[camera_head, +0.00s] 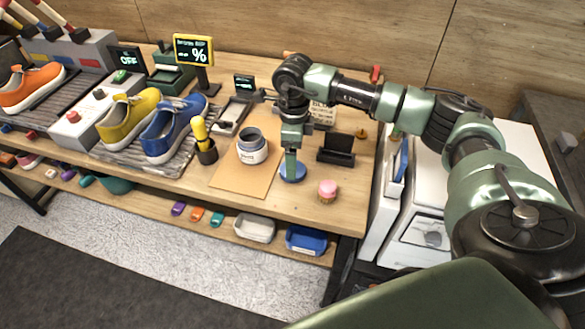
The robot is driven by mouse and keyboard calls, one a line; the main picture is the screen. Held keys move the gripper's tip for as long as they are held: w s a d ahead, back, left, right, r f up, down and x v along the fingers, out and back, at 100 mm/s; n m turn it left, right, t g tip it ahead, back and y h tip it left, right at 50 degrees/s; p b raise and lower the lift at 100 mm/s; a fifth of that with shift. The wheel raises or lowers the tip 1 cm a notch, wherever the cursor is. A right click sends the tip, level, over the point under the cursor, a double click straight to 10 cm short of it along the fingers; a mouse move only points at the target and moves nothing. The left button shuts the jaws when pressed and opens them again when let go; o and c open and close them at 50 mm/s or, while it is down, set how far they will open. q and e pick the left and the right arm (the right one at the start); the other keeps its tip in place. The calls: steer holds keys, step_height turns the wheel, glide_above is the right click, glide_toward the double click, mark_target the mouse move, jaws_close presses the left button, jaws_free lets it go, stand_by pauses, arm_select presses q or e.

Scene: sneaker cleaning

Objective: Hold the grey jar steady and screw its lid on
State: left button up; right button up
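The grey jar (252,149) stands upright and open on a brown mat (230,181) on the wooden bench. It has a grey rim and a pale label band. A flat blue disc that looks like a lid (300,174) lies to the right of the jar, near the mat's right edge. My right gripper (291,176) points straight down over the blue lid, its tips at or just above it. The fingers look close together, but their gap and any hold on the lid are too small to tell. My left gripper is not in view.
A pink-topped small jar (328,190) stands right of the lid. A black stand (336,150) is behind it. A cup with a yellow-handled brush (206,150) is left of the jar. Blue (172,130) and yellow (127,119) sneakers stand farther left. The mat's front is clear.

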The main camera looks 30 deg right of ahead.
mark_target(300, 168)
step_height(300, 168, down, 4)
steer(key=shift+f+p, duration=0.15)
steer(key=shift+p, duration=0.45)
steer(key=shift+a, duration=0.1)
steer(key=c, duration=1.4)
